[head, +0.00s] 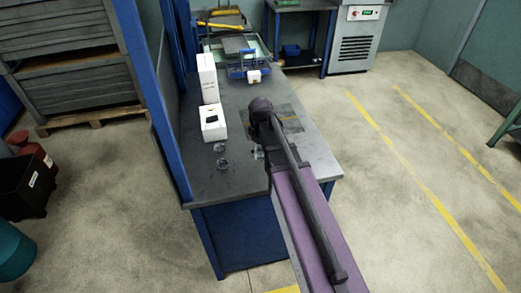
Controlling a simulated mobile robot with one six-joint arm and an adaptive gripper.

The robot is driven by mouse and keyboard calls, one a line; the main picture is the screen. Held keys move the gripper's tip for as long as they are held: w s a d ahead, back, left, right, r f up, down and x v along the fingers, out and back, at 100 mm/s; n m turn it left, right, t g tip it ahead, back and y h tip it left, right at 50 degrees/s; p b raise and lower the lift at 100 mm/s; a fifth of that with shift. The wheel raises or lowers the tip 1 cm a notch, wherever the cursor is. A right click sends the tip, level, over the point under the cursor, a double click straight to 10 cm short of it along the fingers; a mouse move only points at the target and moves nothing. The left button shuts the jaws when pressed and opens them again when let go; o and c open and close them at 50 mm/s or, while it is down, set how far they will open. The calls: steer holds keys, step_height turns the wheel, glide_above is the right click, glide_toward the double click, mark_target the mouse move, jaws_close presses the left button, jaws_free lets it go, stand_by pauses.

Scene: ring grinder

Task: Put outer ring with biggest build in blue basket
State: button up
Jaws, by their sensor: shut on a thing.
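Two small shiny rings, one (221,147) behind the other (223,164), lie on the grey workbench (232,186), left of my arm. Part of another small ring-like thing (258,153) shows right beside my arm. Their builds are too small to compare. A blue basket (236,71) stands toward the back of the bench; its contents are unclear. My purple arm reaches over the bench from the lower right. My gripper is not visible; the arm hides the area beneath it, so I cannot see what it holds.
A tall white box (208,78) and a low white box (213,123) stand on the bench's left side. A small white item (254,76) is by the basket. A dark mat (289,119) lies partly behind my arm. A blue post (150,100) borders the bench's left.

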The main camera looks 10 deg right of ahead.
stand_by(0.3)
step_height(320, 180, up, 14)
steer(key=p, duration=1.4)
steer(key=shift+r, duration=0.2)
